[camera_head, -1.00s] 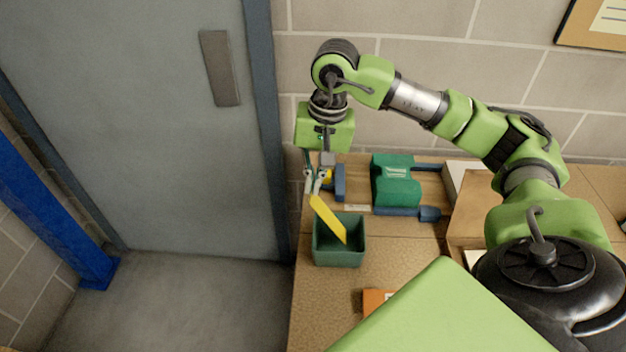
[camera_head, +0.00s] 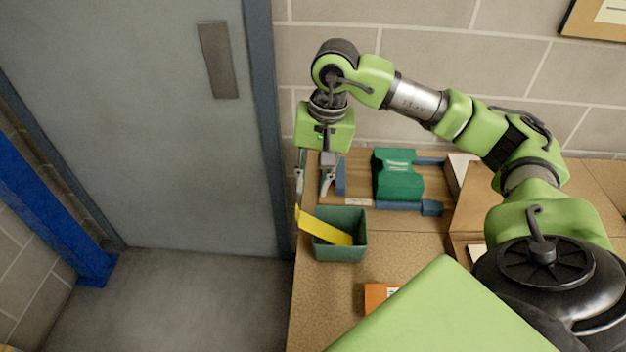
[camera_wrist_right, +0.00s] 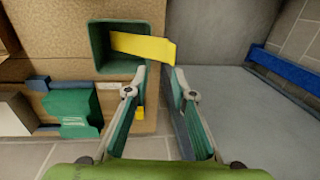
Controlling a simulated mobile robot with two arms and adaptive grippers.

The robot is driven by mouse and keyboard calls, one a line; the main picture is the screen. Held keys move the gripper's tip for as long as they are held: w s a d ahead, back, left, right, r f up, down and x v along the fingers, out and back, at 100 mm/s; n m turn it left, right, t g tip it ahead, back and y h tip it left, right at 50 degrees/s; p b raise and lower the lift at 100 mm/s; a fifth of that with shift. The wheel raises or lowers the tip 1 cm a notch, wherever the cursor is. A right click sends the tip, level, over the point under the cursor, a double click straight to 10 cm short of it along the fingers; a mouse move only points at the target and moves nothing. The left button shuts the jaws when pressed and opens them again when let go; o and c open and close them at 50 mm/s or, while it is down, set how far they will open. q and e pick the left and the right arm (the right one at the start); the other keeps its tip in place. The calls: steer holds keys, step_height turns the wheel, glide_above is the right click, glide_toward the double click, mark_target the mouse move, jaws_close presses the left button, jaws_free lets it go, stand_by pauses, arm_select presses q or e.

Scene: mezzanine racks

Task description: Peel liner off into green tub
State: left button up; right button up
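The yellow liner (camera_head: 325,231) is a flat strip across the left rim of the green tub (camera_head: 340,253). One end is over the tub's inside and the other sticks out left past the bench edge. I cannot tell whether it rests or is falling. My right gripper (camera_head: 312,192) is open above and behind the tub, its fingers wide apart. In the right wrist view the gripper (camera_wrist_right: 158,72) has nothing between its fingers; the liner (camera_wrist_right: 143,47) lies just beyond the tips, across the tub (camera_wrist_right: 98,62). My left gripper is out of view.
A green device (camera_head: 398,177) with blue parts sits on the bench (camera_head: 325,295) behind the tub. An orange item (camera_head: 378,297) lies in front, and a cardboard box (camera_head: 470,215) stands right. A grey door (camera_head: 150,120) and open floor are left of the bench.

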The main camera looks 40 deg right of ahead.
step_height(320, 180, up, 12)
steer(key=s+d, duration=0.1)
steer(key=shift+d, duration=0.15)
steer(key=shift+f, duration=0.1)
